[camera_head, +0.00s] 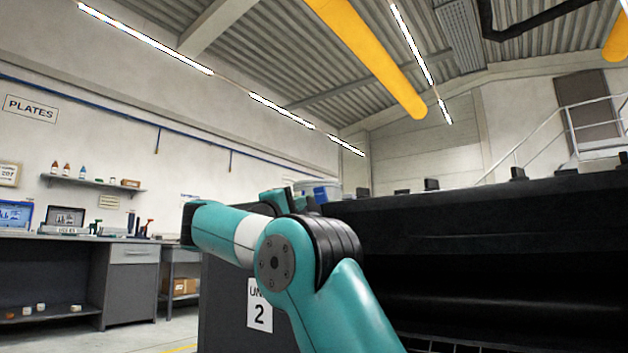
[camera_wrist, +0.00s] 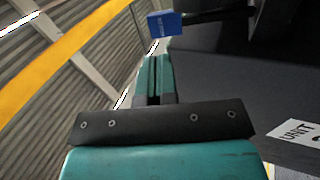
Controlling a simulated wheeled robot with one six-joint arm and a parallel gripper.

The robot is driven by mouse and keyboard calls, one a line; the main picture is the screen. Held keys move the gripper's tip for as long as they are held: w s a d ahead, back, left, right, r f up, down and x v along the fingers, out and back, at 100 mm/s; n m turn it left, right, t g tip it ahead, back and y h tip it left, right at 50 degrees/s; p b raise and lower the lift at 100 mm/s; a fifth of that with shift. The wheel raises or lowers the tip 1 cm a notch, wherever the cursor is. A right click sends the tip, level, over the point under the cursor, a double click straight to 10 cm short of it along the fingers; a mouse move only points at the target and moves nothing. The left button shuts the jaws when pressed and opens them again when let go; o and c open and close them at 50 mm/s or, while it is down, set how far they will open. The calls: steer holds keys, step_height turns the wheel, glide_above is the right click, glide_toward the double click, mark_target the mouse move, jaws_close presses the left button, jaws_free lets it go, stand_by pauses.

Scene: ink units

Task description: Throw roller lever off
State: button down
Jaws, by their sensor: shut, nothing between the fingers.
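In the wrist view, my gripper (camera_wrist: 157,60) points ahead with its two teal fingers shut together and nothing held. A blue block (camera_wrist: 164,23) with small white lettering I cannot read sits just beyond the fingertips, apart from them in the picture. A dark bar (camera_wrist: 215,15) runs right from it toward the dark machine; this may be the roller lever, but I cannot tell for sure. In the head view my arm hides most of this area and I cannot make out the lever.
The large black unit (camera_head: 480,230) fills the right of the head view. Its grey side panel carries a "UNIT 2" sign (camera_head: 260,305), also visible in the wrist view (camera_wrist: 298,135). A workbench (camera_head: 130,255) and a shelf (camera_head: 95,182) stand far left, with open floor before them.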

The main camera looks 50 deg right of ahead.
mark_target(319, 193)
steer(key=p+x, duration=0.5)
steer(key=shift+d+r, duration=0.1)
steer(key=shift+d, duration=0.25)
steer(key=shift+b+x, duration=0.3)
steer(key=shift+x, duration=0.45)
